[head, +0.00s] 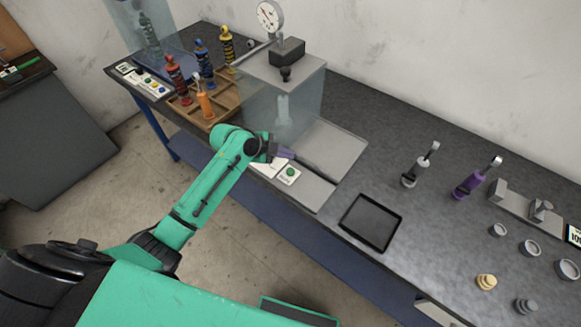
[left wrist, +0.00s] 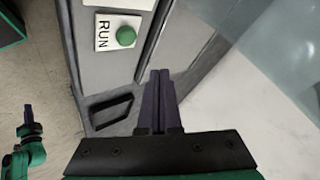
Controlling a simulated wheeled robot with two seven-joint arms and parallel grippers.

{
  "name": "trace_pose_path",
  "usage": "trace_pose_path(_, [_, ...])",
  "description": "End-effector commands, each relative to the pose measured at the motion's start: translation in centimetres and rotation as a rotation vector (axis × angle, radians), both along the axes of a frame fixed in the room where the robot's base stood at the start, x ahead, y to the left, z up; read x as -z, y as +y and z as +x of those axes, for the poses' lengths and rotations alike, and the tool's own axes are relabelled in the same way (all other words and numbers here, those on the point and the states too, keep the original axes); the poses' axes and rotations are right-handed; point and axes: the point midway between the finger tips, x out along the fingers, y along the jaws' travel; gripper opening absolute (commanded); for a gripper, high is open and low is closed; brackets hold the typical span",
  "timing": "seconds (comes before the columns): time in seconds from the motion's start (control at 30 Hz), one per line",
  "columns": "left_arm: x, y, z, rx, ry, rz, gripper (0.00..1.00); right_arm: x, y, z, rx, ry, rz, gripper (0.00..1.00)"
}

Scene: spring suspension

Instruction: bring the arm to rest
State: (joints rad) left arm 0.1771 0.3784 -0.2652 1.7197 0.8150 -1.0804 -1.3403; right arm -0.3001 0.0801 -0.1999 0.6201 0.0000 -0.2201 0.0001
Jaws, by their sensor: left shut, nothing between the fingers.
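My left gripper (head: 286,153) reaches in from the left over the front of the test machine, beside the green run button (head: 291,172). In the left wrist view, its two dark fingers (left wrist: 158,98) are together with nothing between them. The run button (left wrist: 126,36) also shows there, on a white plate marked RUN, beyond the fingertips and to their left, apart from them. A small green arm part with dark fingers (left wrist: 28,116), which looks like my right gripper, shows at the far left of the wrist view, too small to read.
A wooden rack (head: 226,108) holds several coloured shock absorbers left of the clear-walled machine with a gauge (head: 269,16). A black tray (head: 371,222) lies empty. A white-grey shock (head: 413,170) and a purple shock (head: 468,184) stand at right, near several rings and caps.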

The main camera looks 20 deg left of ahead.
Motion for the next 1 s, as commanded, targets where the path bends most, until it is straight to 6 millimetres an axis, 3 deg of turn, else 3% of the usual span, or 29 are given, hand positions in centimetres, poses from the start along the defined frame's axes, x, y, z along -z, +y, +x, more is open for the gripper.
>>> trace_pose_path(0.73, [0.4, -0.2, -0.5, -0.011, 0.017, -0.004, 0.0, 0.1, 0.0, 0.0, 0.0, 0.0, 0.0, 0.0])
trace_pose_path(0.87, [1.8, -0.6, -4.6, -0.144, 0.16, -0.028, 0.0, 0.1, 0.0, 0.0, 0.0, 0.0, 0.0, 0.0])
trace_pose_path(1.0, [2.6, 0.4, -10.2, -0.413, 0.347, -0.056, 0.0, 0.1, 0.0, 0.1, 0.0, -0.001, 0.0, 0.0])
